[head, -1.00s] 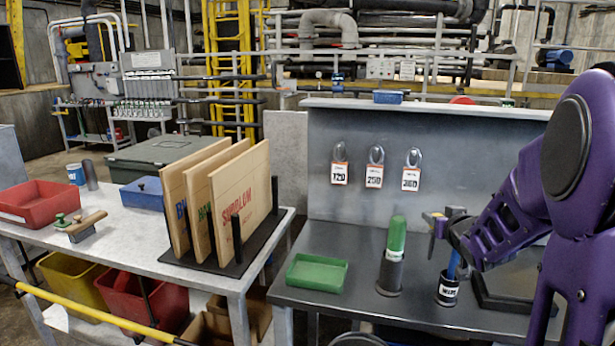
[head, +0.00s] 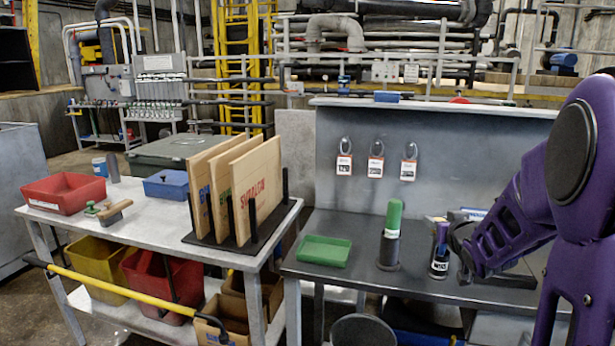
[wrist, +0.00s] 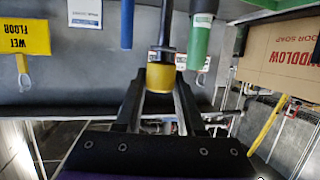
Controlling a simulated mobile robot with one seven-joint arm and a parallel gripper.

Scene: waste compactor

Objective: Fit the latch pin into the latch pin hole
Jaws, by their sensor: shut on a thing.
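My gripper (wrist: 160,85) is shut on a short yellow cylinder with a dark shaft, which I take to be the latch pin (wrist: 160,77). The wrist picture is upside down; the shaft runs up the picture, away from my gripper. In the head view my gripper (head: 456,240) is over the right side of the dark bench, beside a small labelled holder (head: 439,264). The pin cannot be made out clearly there. I cannot identify the latch pin hole in either view.
A green-handled tool (head: 393,220) stands in a dark holder left of my gripper, near a green tray (head: 325,251). A blue-handled piece (wrist: 127,25) is close in the wrist view. Several tags hang on the back panel (head: 465,150).

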